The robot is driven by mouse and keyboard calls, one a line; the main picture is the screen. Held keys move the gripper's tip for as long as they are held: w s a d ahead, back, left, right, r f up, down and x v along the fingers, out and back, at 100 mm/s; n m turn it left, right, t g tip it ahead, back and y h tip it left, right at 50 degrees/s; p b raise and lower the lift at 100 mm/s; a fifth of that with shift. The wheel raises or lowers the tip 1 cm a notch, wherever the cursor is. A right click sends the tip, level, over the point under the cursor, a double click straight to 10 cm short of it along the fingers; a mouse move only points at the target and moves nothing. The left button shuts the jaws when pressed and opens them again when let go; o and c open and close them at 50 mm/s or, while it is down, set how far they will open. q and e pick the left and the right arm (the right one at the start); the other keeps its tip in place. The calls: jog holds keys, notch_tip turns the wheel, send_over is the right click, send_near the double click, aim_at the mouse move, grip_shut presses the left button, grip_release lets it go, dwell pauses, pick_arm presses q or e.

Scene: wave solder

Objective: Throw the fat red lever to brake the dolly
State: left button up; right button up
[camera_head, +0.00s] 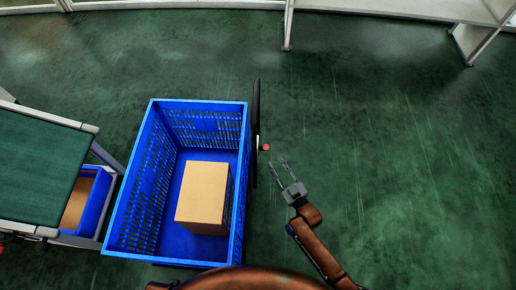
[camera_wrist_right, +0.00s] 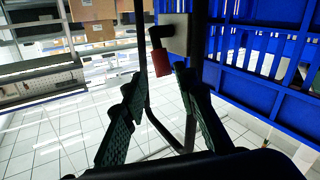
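The fat red lever (camera_head: 266,147) shows as a small red knob on the right side of the dolly, beside the blue crate (camera_head: 244,190). In the right wrist view the red lever (camera_wrist_right: 160,65) is a thick red grip hanging from a black bent stem on a grey plate (camera_wrist_right: 177,32). My right gripper (camera_head: 277,162) is open, close to the lever on its lower right in the head view. In the right wrist view the lever appears between and beyond the open fingers; I see no clear contact. My left gripper is not in view.
A cardboard box (camera_head: 203,192) sits inside the blue crate. A dark upright frame (camera_head: 256,120) stands along the crate's right side. A green-topped bench (camera_head: 40,165) is at the left. White shelving (camera_head: 420,8) stands at the back. The floor (camera_head: 400,150) on the right is clear.

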aim_at(264, 148)
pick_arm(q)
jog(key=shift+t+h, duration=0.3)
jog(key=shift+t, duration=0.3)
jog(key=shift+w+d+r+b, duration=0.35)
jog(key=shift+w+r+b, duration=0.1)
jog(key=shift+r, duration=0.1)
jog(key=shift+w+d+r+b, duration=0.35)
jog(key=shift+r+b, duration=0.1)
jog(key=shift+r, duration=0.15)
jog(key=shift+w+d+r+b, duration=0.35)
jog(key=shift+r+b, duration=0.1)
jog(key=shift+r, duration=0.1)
pick_arm(e)
jog(key=x, duration=0.8)
jog(key=shift+r, duration=0.2)
jog(key=shift+c, duration=0.5)
jog(key=shift+s, duration=0.1)
grip_shut()
jog(key=shift+a, duration=0.1)
